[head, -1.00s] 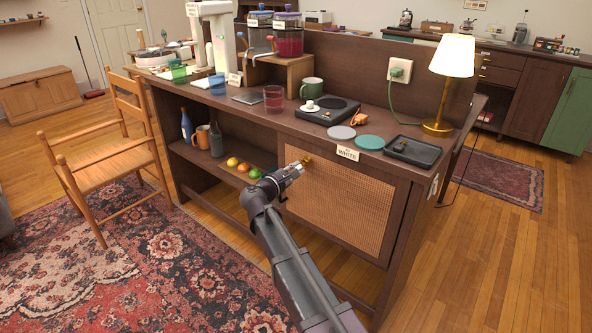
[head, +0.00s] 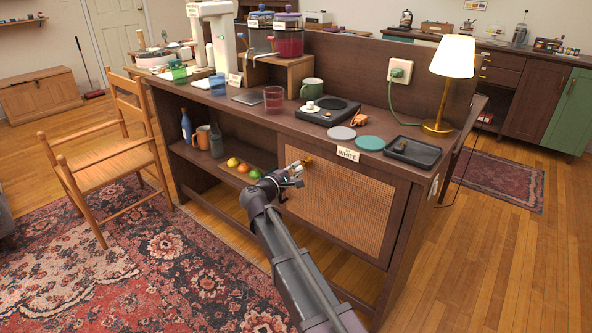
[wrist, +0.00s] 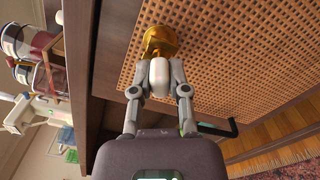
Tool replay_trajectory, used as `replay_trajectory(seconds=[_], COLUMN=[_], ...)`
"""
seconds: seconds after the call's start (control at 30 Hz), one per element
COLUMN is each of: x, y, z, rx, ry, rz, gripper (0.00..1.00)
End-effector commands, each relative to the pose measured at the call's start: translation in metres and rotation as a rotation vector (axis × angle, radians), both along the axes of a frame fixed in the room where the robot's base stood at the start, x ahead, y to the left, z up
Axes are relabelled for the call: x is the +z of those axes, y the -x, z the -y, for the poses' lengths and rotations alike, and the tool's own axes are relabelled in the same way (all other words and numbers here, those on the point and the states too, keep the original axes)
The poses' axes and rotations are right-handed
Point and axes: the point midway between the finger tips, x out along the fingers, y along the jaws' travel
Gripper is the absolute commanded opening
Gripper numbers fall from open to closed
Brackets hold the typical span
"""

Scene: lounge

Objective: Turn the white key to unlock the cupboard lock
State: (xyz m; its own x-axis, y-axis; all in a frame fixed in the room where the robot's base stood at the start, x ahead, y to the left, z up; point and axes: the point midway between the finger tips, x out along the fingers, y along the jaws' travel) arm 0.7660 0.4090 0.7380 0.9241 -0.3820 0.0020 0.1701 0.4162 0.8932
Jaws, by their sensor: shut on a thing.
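The cupboard door (head: 345,205) has a woven cane panel in a dark wood frame. It is closed, under a small label reading WHITE (head: 348,154). The brass lock (wrist: 160,42) sits on the door near its upper left corner, and it also shows in the head view (head: 307,161). The white key (wrist: 159,73) is at the lock, its white head between my fingertips. My gripper (wrist: 158,80) is shut on the key head, and in the head view it is at the lock (head: 295,168). The key's shaft is mostly hidden.
The worktop above carries a lamp (head: 448,75), a dark tray (head: 412,152), coasters (head: 370,143) and a hotplate (head: 328,112). The open shelf left of the door holds several fruits and bottles. A wooden chair (head: 105,175) stands at the left.

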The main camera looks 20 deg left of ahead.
Motion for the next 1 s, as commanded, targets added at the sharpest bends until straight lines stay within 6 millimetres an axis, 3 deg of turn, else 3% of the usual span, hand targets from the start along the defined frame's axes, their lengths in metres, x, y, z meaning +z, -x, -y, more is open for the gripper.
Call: replay_trajectory(seconds=[0.3, 0.77, 1.0], x=[0.0016, 0.0016, 0.0022], y=[-0.0040, -0.0037, -0.0034], z=[0.0022, 0.0021, 0.0018], rx=[-0.005, -0.005, -0.004], ry=[-0.173, -0.208, -0.337], rz=[0.074, 0.089, 0.142], gripper=[0.00, 0.00, 0.00])
